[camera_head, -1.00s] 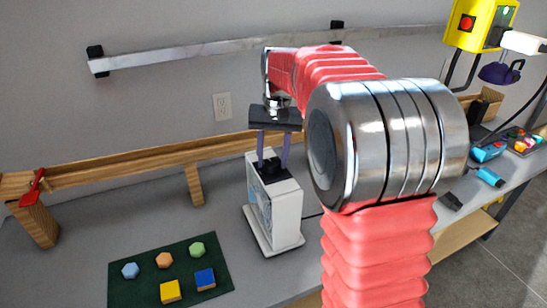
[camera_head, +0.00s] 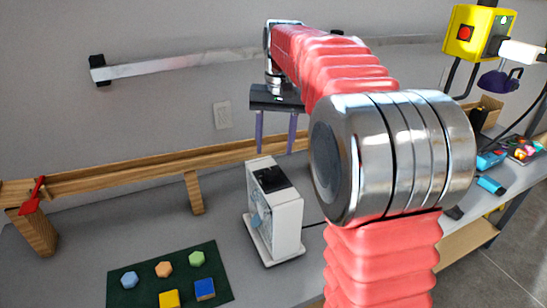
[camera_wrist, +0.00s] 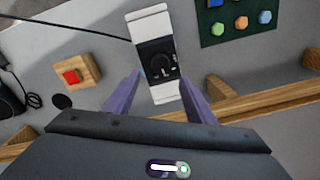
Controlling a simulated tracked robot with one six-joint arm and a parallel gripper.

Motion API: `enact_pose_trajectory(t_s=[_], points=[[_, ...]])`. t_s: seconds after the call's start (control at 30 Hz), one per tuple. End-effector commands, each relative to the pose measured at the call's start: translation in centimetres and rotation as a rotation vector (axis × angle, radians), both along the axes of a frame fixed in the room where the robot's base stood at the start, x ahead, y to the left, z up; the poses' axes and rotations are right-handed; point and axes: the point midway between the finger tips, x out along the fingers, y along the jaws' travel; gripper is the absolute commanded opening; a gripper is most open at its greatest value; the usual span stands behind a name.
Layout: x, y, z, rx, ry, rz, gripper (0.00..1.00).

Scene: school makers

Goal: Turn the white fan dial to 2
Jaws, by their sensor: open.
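The white fan (camera_head: 282,222) stands upright on the grey table in the head view, with a black panel on its top. In the wrist view the fan's white top (camera_wrist: 149,26) shows, and the black round dial (camera_wrist: 161,64) sits on the dark panel. The number the dial points to is too small to read. My gripper (camera_head: 275,146) is above the fan with its two purple fingers apart and nothing between them. In the wrist view my gripper (camera_wrist: 155,88) has a finger on either side of the fan's outline, clear of the dial.
A green mat (camera_head: 140,270) with coloured blocks lies left of the fan. A wooden rail (camera_head: 120,178) runs behind it. A red button on a wooden block (camera_wrist: 74,76) lies beside the fan in the wrist view. A yellow box (camera_head: 478,32) hangs at the upper right.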

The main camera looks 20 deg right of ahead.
Motion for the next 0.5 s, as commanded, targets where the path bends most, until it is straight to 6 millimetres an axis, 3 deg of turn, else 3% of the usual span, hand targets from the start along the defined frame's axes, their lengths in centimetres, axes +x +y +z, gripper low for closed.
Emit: enact_pose_trajectory(t_s=[0.2, 0.5], points=[[0.0, -0.3, 3.7, -0.001, -0.002, -0.001, 0.50], [-0.2, -0.4, 6.1, 0.000, 0.000, -0.001, 0.50]])
